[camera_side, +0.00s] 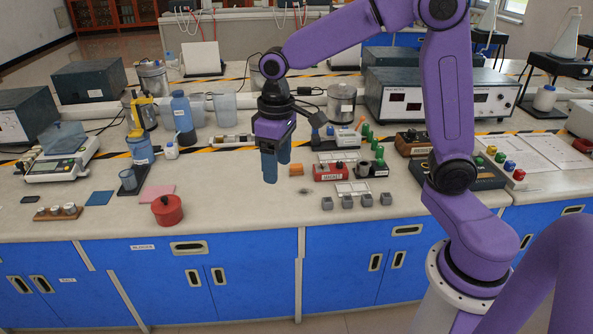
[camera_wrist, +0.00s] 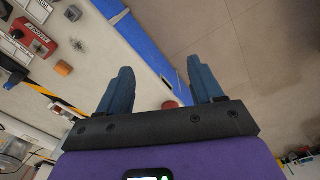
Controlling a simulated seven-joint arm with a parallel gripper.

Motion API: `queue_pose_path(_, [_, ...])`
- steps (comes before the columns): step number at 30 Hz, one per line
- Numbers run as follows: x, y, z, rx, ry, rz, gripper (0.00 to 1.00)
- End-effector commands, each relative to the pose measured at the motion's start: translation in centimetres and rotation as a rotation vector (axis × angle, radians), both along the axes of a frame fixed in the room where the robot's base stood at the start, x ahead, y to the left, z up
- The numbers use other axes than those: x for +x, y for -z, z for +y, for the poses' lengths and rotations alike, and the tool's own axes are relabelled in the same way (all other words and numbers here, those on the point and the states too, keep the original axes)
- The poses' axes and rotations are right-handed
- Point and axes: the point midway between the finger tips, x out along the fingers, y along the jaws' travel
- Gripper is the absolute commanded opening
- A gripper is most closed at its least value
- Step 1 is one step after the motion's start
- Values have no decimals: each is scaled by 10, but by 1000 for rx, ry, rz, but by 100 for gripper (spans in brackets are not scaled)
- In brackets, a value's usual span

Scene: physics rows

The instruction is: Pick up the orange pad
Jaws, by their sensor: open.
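A small orange block-like pad (camera_side: 297,170) lies flat on the pale bench top, in front of the row of instruments. In the wrist view the orange pad (camera_wrist: 64,68) shows at the left, outside the space between the fingers. My gripper (camera_side: 277,168) hangs fingers down over the bench, just left of the orange pad in the side view. Its two blue fingers are apart, and nothing is between them in the wrist view (camera_wrist: 160,70). The gripper is apart from the pad; its exact height above the bench is hard to tell.
A red box (camera_side: 330,172) stands close right of the pad, with several small grey blocks (camera_side: 347,201) in front. A red pot (camera_side: 167,210), a pink pad (camera_side: 157,193) and a blue pad (camera_side: 99,198) lie left. The front bench middle is clear.

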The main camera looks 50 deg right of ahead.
Motion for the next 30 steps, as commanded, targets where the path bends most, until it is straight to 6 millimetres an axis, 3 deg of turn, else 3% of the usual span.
queue_pose_path(1, [21, 3, -8, -1, 63, 3, 66])
queue_pose_path(6, [82, 10, -43, -2, 261, 7, 66])
queue_pose_path(11, [131, 22, -89, -3, 445, 9, 66])
queue_pose_path(15, [165, 35, -138, -2, 609, 12, 66])
queue_pose_path(19, [188, 49, -190, -2, 759, 15, 66])
queue_pose_path(24, [201, 69, -257, -1, 941, 18, 66])
queue_pose_path(30, [201, 84, -306, 0, 1070, 19, 66])
